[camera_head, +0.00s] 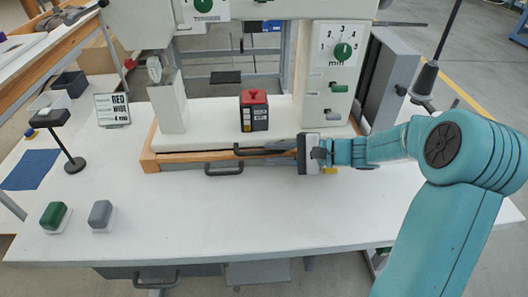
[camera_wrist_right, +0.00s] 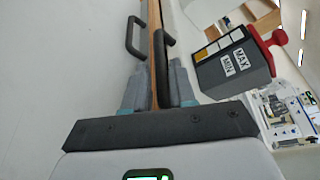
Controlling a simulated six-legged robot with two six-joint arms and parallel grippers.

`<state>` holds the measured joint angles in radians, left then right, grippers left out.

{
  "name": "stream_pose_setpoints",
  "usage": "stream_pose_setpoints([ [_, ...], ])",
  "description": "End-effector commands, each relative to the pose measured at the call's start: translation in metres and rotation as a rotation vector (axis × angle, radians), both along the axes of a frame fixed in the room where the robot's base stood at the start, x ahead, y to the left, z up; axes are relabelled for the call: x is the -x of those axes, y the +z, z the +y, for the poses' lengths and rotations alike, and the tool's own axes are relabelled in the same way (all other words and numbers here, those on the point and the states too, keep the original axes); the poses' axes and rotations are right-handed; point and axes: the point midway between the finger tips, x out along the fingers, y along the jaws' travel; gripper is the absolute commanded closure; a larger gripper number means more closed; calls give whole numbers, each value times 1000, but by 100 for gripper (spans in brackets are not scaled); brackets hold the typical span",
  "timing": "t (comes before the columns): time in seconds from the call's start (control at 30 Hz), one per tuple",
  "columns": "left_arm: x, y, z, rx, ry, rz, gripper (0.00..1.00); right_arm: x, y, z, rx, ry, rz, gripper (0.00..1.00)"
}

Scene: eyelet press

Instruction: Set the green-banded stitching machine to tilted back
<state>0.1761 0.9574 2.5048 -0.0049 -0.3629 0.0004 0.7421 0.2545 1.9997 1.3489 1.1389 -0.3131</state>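The white stitching machine head (camera_head: 322,85) stands on a white bed with a wooden edge (camera_head: 150,160) on the table. I see no green band on it, only a green dial (camera_head: 343,51) and a green knob. A black bar handle (camera_head: 252,151) sits at the front edge of the bed; it also shows in the right wrist view (camera_wrist_right: 165,60). My right gripper (camera_head: 285,147) is at this handle. In the right wrist view its fingers (camera_wrist_right: 160,80) lie either side of the bar, with a thin strip of wood visible beside the left finger. My left gripper is not in view.
A black box with a red cap (camera_head: 254,110) stands on the bed close to the right gripper. A second black handle (camera_head: 224,170) is just below the wooden edge. Green (camera_head: 55,215) and grey (camera_head: 101,214) buttons sit at front left. The front middle of the table is clear.

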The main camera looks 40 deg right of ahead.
Motion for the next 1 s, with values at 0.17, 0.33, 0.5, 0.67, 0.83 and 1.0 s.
stream_pose_setpoints([
  [0.17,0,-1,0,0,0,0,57,-20,-5,15,1,3,-1,75],
  [0.33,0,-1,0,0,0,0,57,-27,-7,19,1,0,-1,75],
  [0.5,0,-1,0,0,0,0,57,-27,-7,19,1,-1,0,75],
  [0.67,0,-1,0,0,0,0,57,-27,-7,19,1,-1,0,100],
  [0.83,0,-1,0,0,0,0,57,-26,-6,19,0,-1,0,100],
  [1.0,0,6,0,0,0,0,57,-27,-1,18,-7,-1,12,100],
])
